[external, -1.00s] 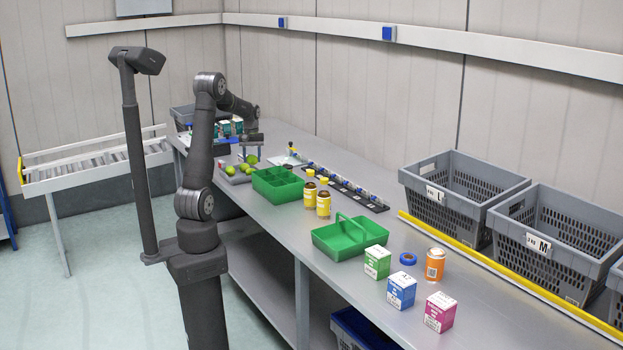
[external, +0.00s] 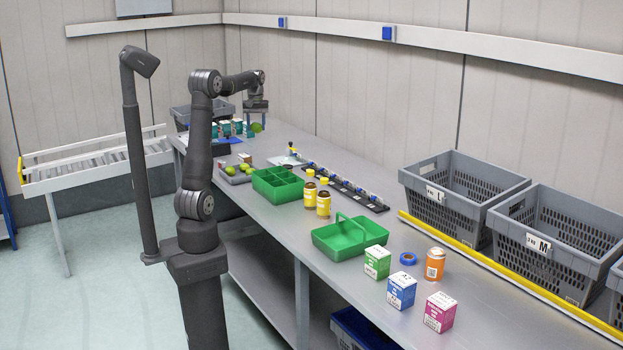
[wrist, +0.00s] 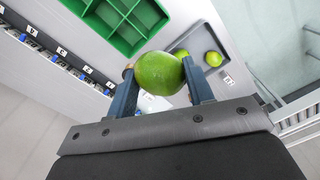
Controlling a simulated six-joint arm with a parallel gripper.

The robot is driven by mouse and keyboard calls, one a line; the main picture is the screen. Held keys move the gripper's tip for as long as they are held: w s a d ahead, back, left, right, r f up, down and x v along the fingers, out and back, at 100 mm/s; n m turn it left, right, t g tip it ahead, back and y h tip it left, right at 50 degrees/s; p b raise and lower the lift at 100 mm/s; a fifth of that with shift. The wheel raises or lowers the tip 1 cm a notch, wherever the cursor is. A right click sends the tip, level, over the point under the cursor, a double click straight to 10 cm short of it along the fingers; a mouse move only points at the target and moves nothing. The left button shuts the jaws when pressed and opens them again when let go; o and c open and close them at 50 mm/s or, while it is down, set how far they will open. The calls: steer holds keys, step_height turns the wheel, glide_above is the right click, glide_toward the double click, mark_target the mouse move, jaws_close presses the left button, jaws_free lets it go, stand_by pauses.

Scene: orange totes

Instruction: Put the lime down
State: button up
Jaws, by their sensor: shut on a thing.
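The held lime (wrist: 159,73) is green and sits between the two fingers of my gripper (wrist: 158,82) in the wrist view. My gripper is shut on it. In the external view my gripper (external: 256,114) is raised above the far part of the bench, and the lime (external: 257,127) shows just below it, clear of the bench top. A grey tray (external: 236,179) lies on the bench nearer the camera, with limes (external: 243,168) in it. This tray also shows in the wrist view (wrist: 193,40), with limes (wrist: 213,58) inside.
A green divided bin (external: 277,186) stands beside the grey tray. A black strip of small vials (external: 345,186) runs along the bench behind it. Yellow jars (external: 323,204) and a green carrier (external: 348,237) stand nearer. Teal-and-white boxes (external: 225,129) stand at the far end.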

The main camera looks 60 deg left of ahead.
steer(key=w+d+m, duration=0.1)
steer(key=w+d, duration=0.2)
steer(key=d, duration=0.9)
steer(key=w+d+m, duration=0.1)
steer(key=w+d, duration=0.3)
steer(key=d, duration=0.8)
steer(key=w+d+m, duration=0.1)
steer(key=w+d, duration=0.2)
steer(key=d, duration=0.8)
steer(key=s+d+m, duration=0.1)
steer(key=s+d, duration=0.4)
steer(key=d, duration=0.6)
steer(key=s+d+m, duration=0.2)
steer(key=s+d, duration=0.3)
steer(key=d, duration=0.7)
steer(key=s+d+m, duration=0.1)
steer(key=s+d, duration=0.5)
steer(key=d, duration=0.5)
steer(key=w+a+f, duration=0.1)
steer(key=w+f, duration=0.2)
steer(key=f, duration=0.1)
steer(key=w+a+f, duration=0.2)
steer(key=w+f, duration=0.2)
steer(key=w+a+f, duration=0.2)
steer(key=w+f, duration=0.1)
steer(key=f, duration=0.1)
steer(key=shift+w+f, duration=0.1)
steer(key=shift+w, duration=0.2)
steer(key=shift+f, duration=1.95)
steer(key=shift+f, duration=0.1)
